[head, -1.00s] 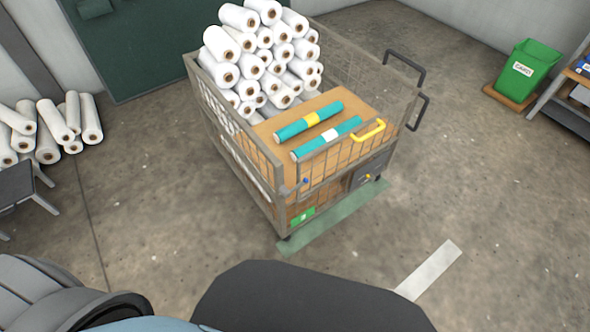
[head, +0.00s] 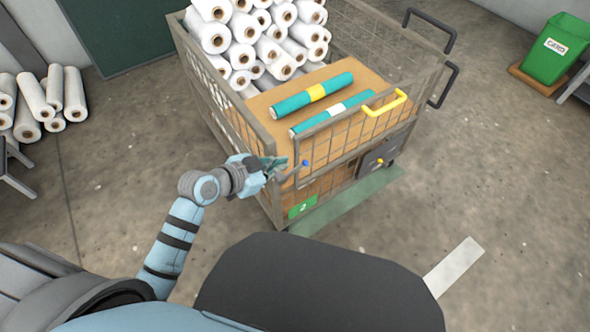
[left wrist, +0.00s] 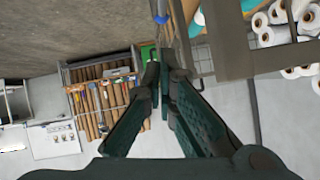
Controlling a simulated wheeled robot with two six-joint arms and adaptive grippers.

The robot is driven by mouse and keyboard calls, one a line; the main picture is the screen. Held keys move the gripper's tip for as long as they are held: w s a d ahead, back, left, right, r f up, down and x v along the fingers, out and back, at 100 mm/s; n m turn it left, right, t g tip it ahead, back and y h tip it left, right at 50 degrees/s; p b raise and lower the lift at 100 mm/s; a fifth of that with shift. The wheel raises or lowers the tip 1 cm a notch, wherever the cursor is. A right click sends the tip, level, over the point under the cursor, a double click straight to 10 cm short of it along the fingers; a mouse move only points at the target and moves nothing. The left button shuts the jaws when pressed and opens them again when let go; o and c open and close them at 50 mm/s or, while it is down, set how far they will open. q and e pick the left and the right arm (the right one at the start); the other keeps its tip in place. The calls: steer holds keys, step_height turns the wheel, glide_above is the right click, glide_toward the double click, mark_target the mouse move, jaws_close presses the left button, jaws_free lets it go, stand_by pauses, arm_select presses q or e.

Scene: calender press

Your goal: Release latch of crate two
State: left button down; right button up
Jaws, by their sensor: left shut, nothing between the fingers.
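Crate two is a wheeled mesh cage (head: 262,199) with a green label (head: 302,207) marked 2 low on its front corner. Its latch (head: 304,164), with a blue tip, is at the left end of the front mesh gate (head: 345,142). My left gripper (head: 279,166) is shut and empty, just left of the latch at the crate's corner. In the left wrist view its fingertips (left wrist: 161,68) are close together, and the blue latch tip (left wrist: 161,18) shows beyond them. I cannot tell whether they touch. My right gripper is not in view.
The crate holds white rolls (head: 255,38) and two teal rolls (head: 313,95) on a brown board. A yellow handle (head: 385,103) is on the gate. A green bin (head: 556,50) stands at the right. The floor right of the crate is mostly clear.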

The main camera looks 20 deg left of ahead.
mark_target(306, 163)
arm_select(q)
steer(key=w+f+b, duration=0.1)
steer(key=f, duration=0.1)
steer(key=w+d+f+b, duration=0.1)
steer(key=w+f, duration=0.1)
steer(key=w+d+f+b, duration=0.1)
steer(key=w+f+b, duration=0.1)
steer(key=shift+w+d+f, duration=0.1)
steer(key=shift+d+f, duration=0.15)
steer(key=shift+f, duration=0.1)
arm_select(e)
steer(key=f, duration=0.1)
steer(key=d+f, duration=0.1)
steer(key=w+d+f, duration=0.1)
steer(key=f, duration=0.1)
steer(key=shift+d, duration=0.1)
